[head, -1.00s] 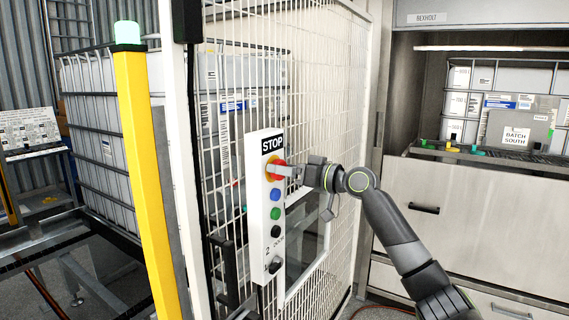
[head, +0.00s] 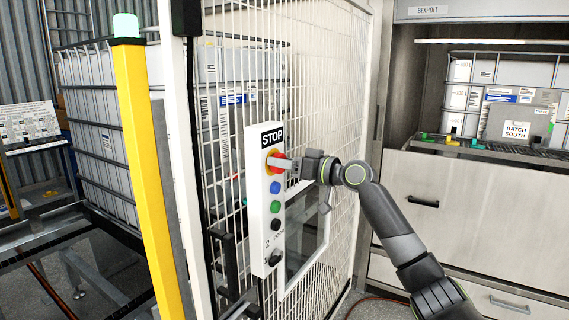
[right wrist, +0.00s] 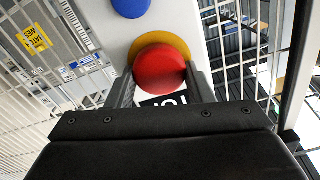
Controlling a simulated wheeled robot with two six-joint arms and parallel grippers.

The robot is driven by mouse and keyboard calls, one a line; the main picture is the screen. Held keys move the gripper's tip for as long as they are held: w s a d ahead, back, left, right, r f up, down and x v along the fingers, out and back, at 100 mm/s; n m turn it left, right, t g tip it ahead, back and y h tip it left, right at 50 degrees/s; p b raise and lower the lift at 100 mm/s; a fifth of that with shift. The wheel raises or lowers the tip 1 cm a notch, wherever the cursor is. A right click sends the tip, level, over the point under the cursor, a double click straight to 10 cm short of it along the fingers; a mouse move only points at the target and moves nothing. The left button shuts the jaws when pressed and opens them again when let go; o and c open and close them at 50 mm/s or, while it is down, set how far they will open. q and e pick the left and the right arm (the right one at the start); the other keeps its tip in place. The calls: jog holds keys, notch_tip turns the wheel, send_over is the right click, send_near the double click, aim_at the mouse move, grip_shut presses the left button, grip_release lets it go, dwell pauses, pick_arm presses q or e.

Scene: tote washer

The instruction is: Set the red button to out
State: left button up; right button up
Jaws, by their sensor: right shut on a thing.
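The red button (head: 279,161) sits on a yellow base under the STOP label (head: 271,137), at the top of a white control panel (head: 256,215). My right gripper (head: 284,163) reaches it from the right and is shut on it. In the right wrist view the red button (right wrist: 160,68) lies between the two fingers of my right gripper (right wrist: 161,85), with the yellow base behind it. Whether the button is in or out cannot be told. My left gripper is in no view.
Blue (head: 275,187), green (head: 276,206) and black (head: 276,224) buttons and a black knob (head: 275,257) sit below on the panel. The panel is on a white mesh gate (head: 335,80). A yellow post (head: 145,170) stands left; a cabinet (head: 460,200) stands right.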

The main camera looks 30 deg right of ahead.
jog(key=shift+b+v, duration=0.55)
jog(key=shift+v, duration=0.25)
jog(key=o, duration=1.4)
jog(key=shift+d, duration=0.1)
jog(key=shift+b+v, duration=6.2)
jog(key=shift+v, duration=2.55)
